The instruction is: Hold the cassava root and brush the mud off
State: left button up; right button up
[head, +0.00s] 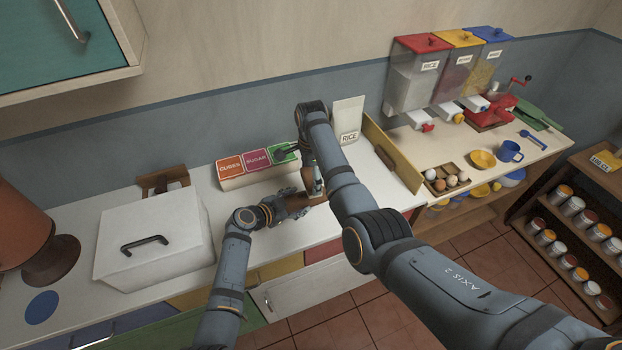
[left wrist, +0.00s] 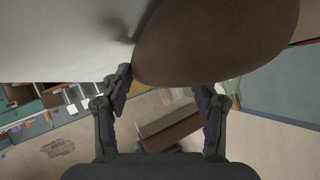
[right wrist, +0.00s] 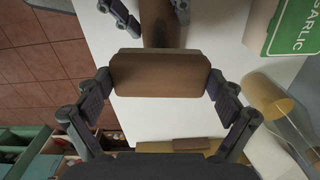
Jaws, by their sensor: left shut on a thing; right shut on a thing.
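The cassava root (head: 302,201) is brown and lies over the counter's front middle, partly hidden by my grippers. My left gripper (head: 280,207) is shut on one end of it. In the left wrist view the root (left wrist: 220,42) looms large beyond the fingers (left wrist: 165,85). The brush (right wrist: 160,76) shows as a wooden block in the right wrist view, with my right gripper (right wrist: 160,84) shut on its two ends. The root (right wrist: 160,27) shows just beyond the brush there. Whether the bristles touch it is hidden, and I cannot make out mud.
A white lidded box (head: 152,240) stands left on the counter (head: 240,205). Labelled spice boxes (head: 243,165) and a rice bag (head: 348,120) stand behind my grippers. A yellow board (head: 391,152) stands upright to the right. Eggs (head: 447,180) and bowls sit farther right.

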jog(key=shift+w+r, duration=0.15)
jog(key=shift+r, duration=0.45)
jog(key=shift+f, duration=1.9)
jog(key=shift+f, duration=0.6)
jog(key=shift+d, duration=0.1)
